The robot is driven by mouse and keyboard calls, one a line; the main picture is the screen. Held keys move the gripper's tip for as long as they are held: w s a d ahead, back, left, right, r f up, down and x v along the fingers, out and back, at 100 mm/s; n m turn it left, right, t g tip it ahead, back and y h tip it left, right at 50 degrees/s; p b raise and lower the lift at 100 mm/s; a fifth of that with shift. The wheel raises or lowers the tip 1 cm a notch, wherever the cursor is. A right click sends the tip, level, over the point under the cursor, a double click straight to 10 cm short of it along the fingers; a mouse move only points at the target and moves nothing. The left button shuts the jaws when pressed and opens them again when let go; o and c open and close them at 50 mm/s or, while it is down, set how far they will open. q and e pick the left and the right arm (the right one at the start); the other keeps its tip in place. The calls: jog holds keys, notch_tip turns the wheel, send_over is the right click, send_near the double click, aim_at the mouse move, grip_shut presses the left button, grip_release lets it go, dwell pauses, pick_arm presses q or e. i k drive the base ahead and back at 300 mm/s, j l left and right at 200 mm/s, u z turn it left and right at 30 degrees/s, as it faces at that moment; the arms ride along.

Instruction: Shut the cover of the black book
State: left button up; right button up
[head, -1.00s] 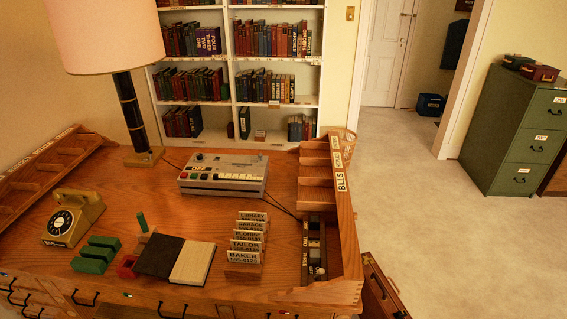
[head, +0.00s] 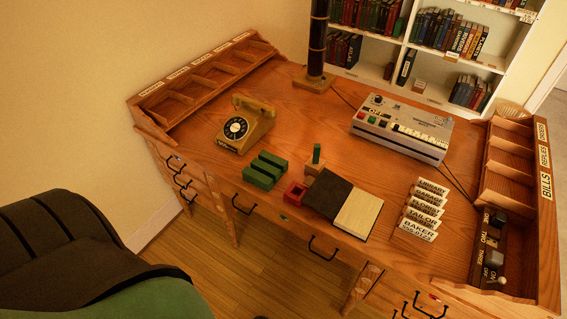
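The black book lies open on the wooden desk (head: 300,100). Its black cover (head: 328,192) lies flat to the left and its cream page block (head: 358,214) faces up to the right. The two halves meet along a slanting line, and the book's near edge is close to the desk's front edge. Neither of my grippers is in the head view.
Left of the book are a red box (head: 296,192), green blocks (head: 264,171) and a telephone (head: 243,125). Right are upright labelled cards (head: 420,212) and a switch panel (head: 489,245). A recorder-like machine (head: 401,130) stands behind. Dark, padded-looking shapes (head: 60,240) fill the lower left.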

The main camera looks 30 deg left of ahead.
aim_at(327, 193)
jog(key=i+j, duration=0.1)
jog(key=j, duration=0.65)
jog(key=j+z, duration=0.1)
jog(key=j, duration=0.6)
